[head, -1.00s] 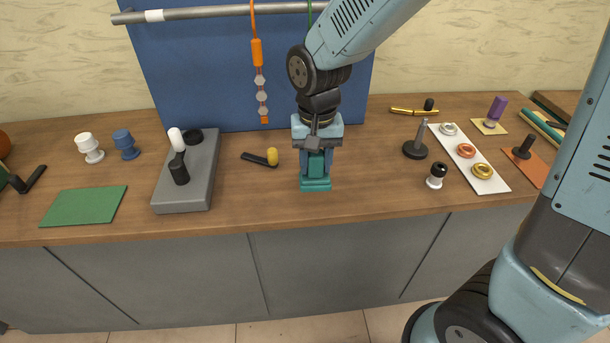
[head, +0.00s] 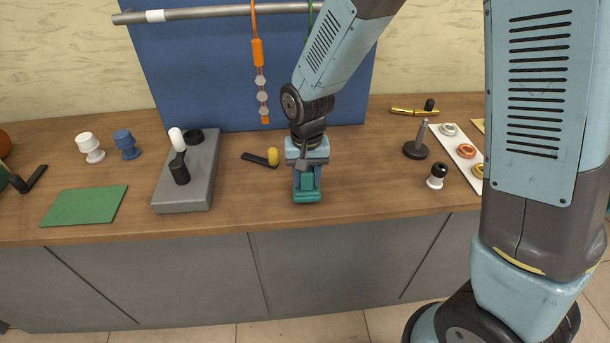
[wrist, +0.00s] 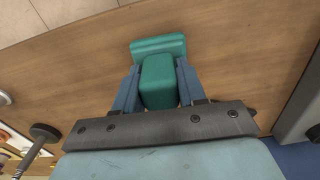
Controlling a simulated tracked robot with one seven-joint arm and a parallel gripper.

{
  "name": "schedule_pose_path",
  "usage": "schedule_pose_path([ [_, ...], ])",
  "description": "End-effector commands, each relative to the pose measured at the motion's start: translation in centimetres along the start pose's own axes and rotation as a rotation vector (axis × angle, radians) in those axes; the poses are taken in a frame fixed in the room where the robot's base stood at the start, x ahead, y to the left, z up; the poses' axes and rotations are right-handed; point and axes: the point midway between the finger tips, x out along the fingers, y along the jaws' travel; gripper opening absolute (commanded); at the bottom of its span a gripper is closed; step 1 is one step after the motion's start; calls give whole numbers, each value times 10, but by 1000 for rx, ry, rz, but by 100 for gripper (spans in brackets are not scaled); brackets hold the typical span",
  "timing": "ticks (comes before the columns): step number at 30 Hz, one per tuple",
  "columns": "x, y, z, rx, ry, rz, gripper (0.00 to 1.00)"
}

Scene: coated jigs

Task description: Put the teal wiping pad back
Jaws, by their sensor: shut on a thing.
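The teal wiping pad (head: 306,195) is a block handle on a wider flat base, near the middle of the counter's front part in the head view. My gripper (head: 306,181) is shut on its handle from above. In the wrist view the pad's handle (wrist: 158,80) sits between the two blue fingers of my gripper (wrist: 157,88), with the wider base beyond the fingertips. I cannot tell whether the base touches the counter. The green mat (head: 85,205) lies flat and bare at the left of the counter.
A grey block (head: 190,180) with black and white parts stands left of my gripper. A black-based post (head: 417,145) and a black-and-white knob (head: 437,176) stand to the right. The counter (head: 250,205) is clear between.

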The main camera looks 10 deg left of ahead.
Motion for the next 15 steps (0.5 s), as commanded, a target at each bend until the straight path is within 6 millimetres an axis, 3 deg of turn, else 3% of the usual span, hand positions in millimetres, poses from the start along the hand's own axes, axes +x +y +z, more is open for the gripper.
schedule_pose_path([
  [15, 8, 1, 0, 1, 0, 0, 0],
])
